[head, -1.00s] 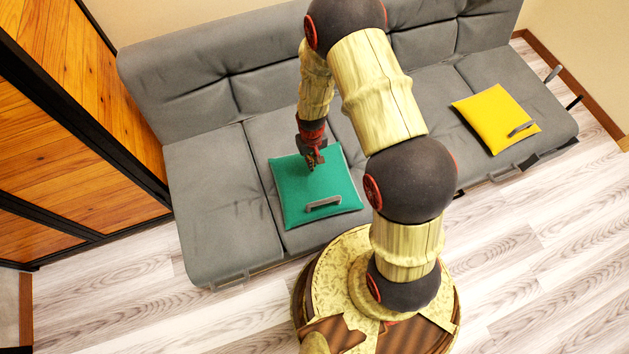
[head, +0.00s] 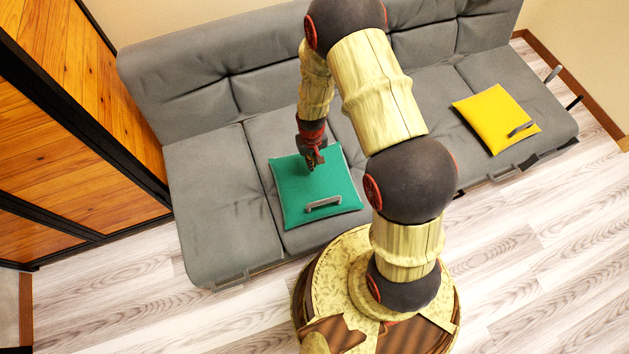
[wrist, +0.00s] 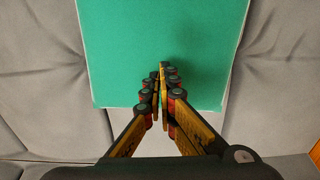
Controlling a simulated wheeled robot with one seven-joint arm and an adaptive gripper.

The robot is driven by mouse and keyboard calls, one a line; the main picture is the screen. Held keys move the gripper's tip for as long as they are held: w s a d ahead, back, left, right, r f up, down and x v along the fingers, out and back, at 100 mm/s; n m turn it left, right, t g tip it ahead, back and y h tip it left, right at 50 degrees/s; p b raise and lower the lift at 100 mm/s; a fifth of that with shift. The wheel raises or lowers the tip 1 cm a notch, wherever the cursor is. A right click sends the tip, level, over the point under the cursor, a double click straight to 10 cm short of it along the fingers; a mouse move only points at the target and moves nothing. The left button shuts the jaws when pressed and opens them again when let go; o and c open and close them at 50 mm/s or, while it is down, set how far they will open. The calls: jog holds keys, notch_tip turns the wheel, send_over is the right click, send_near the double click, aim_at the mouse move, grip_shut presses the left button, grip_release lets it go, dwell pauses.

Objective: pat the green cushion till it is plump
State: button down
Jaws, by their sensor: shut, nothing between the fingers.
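The green cushion (head: 300,190) lies flat on the seat of the grey sofa, with a grey handle (head: 323,204) near its front edge. It also fills the upper middle of the wrist view (wrist: 150,45). My gripper (head: 312,164) points down over the back part of the cushion. In the wrist view its fingers (wrist: 162,80) are together and empty, over the cushion's near edge. I cannot tell whether the fingertips touch the cushion.
The grey sofa (head: 215,200) runs along the wall. A yellow cushion (head: 497,117) with a handle lies on its right seat. A wood-panelled partition (head: 85,130) stands at the left. Pale plank floor (head: 540,270) is clear in front.

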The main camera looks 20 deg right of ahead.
jog(key=shift+f, duration=0.1)
jog(key=shift+f+b, duration=0.6)
jog(key=shift+f, duration=0.3)
jog(key=shift+r+p, duration=1.25)
jog(key=shift+r, duration=0.35)
jog(key=shift+f, duration=0.25)
jog(key=shift+f+b, duration=1)
jog(key=shift+f, duration=0.35)
